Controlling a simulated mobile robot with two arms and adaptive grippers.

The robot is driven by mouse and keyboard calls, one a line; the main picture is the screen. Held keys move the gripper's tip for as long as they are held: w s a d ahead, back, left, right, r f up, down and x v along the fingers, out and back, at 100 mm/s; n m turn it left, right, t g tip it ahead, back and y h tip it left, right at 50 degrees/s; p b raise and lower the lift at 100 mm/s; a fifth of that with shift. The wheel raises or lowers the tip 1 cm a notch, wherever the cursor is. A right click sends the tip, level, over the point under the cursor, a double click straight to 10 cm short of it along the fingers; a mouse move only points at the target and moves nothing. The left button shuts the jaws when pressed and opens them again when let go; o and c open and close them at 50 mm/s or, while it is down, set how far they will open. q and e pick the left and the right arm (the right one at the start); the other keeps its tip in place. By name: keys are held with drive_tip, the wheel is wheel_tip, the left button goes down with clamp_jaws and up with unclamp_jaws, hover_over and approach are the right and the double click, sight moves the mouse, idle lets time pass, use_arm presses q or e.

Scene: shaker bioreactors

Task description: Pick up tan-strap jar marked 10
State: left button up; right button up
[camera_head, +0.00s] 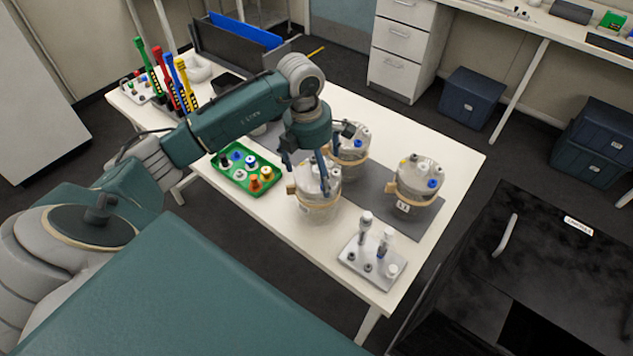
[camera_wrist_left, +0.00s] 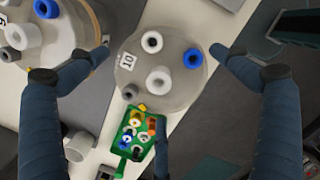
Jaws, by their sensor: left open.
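The jar marked 10 (camera_wrist_left: 180,75) has a grey lid with white and blue ports. In the head view, a clear jar with a tan strap (camera_head: 316,204) stands at the table's front edge under my left gripper (camera_head: 318,168) and appears to be this one. In the left wrist view, my left gripper (camera_wrist_left: 160,52) is open, with one fingertip on each side of the lid. I cannot tell whether the fingers touch it. My right gripper is not in view.
Two similar strapped jars stand behind (camera_head: 352,160) and to the right (camera_head: 418,187). A green tray of caps (camera_head: 240,183) lies left. A metal block with upright tools (camera_head: 365,272) stands at the front right. Coloured tools (camera_head: 165,78) stand at the far left.

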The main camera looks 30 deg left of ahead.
use_arm(q)
drive_tip(key=shift+w+f, duration=0.1)
drive_tip(key=shift+f, duration=0.25)
drive_tip(key=shift+r, duration=0.1)
drive_tip(key=c, duration=1.7)
